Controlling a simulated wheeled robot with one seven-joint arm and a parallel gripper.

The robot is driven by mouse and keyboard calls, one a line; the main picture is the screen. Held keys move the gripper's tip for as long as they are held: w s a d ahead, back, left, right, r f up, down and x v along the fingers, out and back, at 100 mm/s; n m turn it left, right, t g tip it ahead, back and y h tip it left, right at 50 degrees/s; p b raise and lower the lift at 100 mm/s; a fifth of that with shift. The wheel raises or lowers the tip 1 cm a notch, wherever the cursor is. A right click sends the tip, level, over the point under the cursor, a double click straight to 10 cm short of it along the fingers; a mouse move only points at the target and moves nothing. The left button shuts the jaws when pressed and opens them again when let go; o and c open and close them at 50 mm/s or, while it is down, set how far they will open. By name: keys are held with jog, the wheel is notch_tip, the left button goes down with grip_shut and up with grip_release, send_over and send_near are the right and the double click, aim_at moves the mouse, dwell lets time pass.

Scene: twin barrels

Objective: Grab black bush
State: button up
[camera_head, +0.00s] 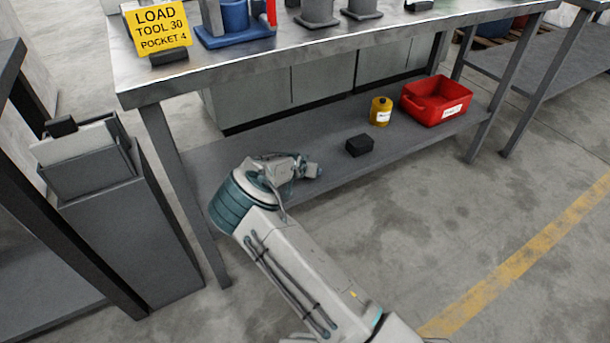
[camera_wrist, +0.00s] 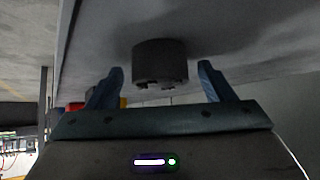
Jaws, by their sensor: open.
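The black bush (camera_head: 360,145) is a small dark piece on the grey lower shelf under the workbench. In the wrist view the black bush (camera_wrist: 160,62) looks like a short dark cylinder with notches at one end, against the grey surface. My gripper (camera_wrist: 160,70) is open, its two blue fingers pointing toward the bush, one on each side of it in the picture. I cannot tell from this view if the bush is between the fingertips or beyond them. In the head view my gripper (camera_head: 314,171) is low over the shelf, left of the bush and apart from it.
A yellow can (camera_head: 381,111) and a red bin (camera_head: 437,101) stand on the shelf (camera_head: 310,150) behind and right of the bush. The workbench top (camera_head: 290,58) is overhead, with a leg (camera_head: 185,195) at the left. The shelf around the bush is clear.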

jog(key=shift+w+f, duration=0.1)
jog(key=shift+w, duration=0.05)
jog(key=c, duration=1.3)
